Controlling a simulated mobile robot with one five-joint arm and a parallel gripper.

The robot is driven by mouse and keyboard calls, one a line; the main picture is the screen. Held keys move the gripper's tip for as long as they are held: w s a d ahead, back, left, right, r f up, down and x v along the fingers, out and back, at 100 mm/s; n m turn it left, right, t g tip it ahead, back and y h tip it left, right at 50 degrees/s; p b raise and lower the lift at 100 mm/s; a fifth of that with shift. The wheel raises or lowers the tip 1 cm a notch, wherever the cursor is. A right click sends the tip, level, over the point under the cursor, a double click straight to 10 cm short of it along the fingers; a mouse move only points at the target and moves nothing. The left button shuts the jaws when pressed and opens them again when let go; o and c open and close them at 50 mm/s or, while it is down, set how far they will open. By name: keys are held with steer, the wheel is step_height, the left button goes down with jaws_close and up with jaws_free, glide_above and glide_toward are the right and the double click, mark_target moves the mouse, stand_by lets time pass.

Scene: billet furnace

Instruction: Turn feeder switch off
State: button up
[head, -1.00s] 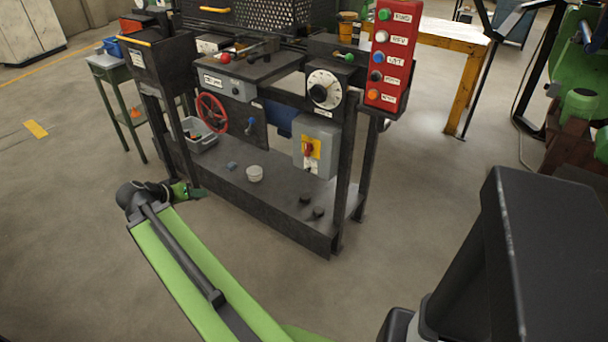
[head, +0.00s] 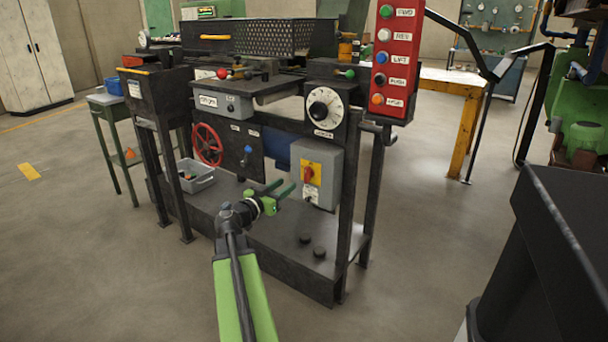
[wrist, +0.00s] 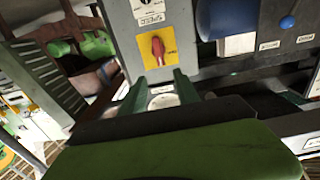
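A red rotary switch knob (head: 308,174) sits on a yellow plate on the front of a grey electrical box (head: 331,165), under the machine's dial. A small label below it is too small to read in the head view. The knob also shows in the wrist view (wrist: 158,50), just beyond and between the fingertips, pointing roughly up and down there. My gripper (head: 284,185) is in front of the machine, a little left of and below the switch. Its two green fingers (wrist: 160,78) are apart, with nothing between them, and do not appear to touch the knob.
A red handwheel (head: 207,145), a blue-knobbed lever (head: 247,150) and a white dial (head: 323,108) are close by. A red button panel (head: 391,62) stands upper right. Black posts flank the box. The lower shelf (head: 270,235) carries two dark knobs (head: 312,245).

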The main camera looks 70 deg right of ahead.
mark_target(305, 171)
steer(key=x, duration=1.2)
steer(key=shift+c, duration=0.3)
jaws_close()
